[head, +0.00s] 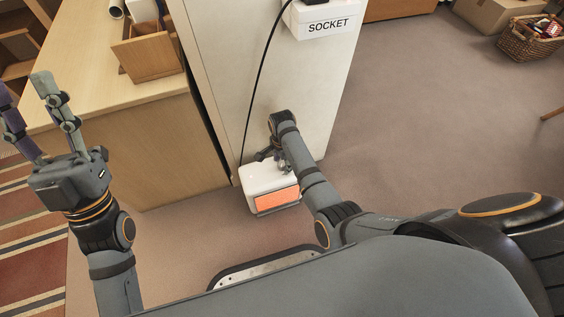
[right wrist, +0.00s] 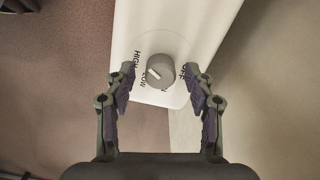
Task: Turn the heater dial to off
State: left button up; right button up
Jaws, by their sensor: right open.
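The heater (head: 255,180) is a small white box on the floor with a glowing orange front (head: 278,200). In the right wrist view its white top (right wrist: 205,22) carries a round grey dial (right wrist: 163,68). HIGH and LOW are printed on the dial's left side and OFF on its right. The dial's white mark is on its left side, toward HIGH and LOW, away from OFF. My right gripper (head: 273,158) is over the heater, open, its fingers to either side of the dial; contact cannot be told. My left gripper (head: 35,125) is raised and open, empty, far left.
A pale cabinet (head: 310,75) with a box labelled SOCKET (head: 327,24) stands behind the heater. A black cable (head: 257,85) runs down it. A wooden desk (head: 120,95) is at the left. The carpet to the right is clear; a basket (head: 528,42) stands farther back.

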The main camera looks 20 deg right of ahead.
grip_shut()
dwell(0.3)
